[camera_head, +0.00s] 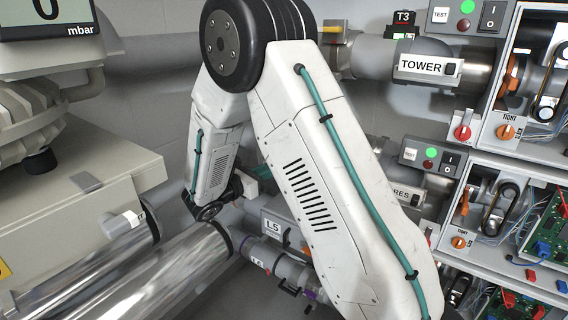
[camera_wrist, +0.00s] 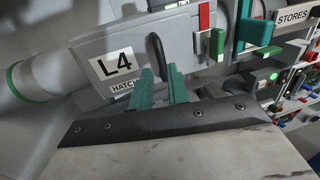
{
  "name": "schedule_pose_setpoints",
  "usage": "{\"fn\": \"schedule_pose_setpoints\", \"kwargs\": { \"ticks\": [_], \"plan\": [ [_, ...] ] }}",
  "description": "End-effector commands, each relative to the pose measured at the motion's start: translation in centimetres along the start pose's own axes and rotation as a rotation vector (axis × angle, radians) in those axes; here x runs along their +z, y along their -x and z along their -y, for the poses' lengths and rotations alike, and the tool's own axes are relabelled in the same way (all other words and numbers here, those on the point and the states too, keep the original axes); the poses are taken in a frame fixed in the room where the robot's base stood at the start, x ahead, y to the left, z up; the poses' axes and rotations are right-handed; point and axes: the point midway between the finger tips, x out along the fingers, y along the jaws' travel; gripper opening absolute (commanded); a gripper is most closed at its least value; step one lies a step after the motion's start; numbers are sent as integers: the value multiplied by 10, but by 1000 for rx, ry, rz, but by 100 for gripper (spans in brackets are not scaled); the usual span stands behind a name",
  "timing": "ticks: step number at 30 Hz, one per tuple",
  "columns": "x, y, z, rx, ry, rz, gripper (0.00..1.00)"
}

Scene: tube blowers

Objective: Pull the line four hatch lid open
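The line four hatch lid (camera_wrist: 130,50) is a grey plate marked "L4" and "HATCH" in the wrist view, with a black loop handle (camera_wrist: 155,46) on its face. I cannot tell whether the lid is fully seated. My gripper (camera_wrist: 160,72) has two teal fingers pointing at the lid. They are apart, with the handle's lower end showing in or just behind the gap between their tips. I see no clear contact. In the head view my gripper (camera_head: 258,172) is mostly hidden behind my white arm, and the L4 lid is hidden there.
A pale pipe with a green band (camera_wrist: 14,77) runs left of the lid. A red tab (camera_wrist: 204,15) and green levers (camera_wrist: 217,42) sit to its right. An "L5" box (camera_head: 273,228) stands below my arm, shiny tubes (camera_head: 185,270) to its left, switch panels (camera_head: 430,155) to its right.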

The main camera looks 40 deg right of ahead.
Motion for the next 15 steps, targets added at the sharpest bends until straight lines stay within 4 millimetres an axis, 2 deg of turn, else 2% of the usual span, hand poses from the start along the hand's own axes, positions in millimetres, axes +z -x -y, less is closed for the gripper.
{"fn": "schedule_pose_setpoints", "kwargs": {
  "ticks": [9,15],
  "plan": [
    [0,-50,1,-5,-1,-2,17],
    [0,-70,1,-4,-2,-2,17]
  ]
}}
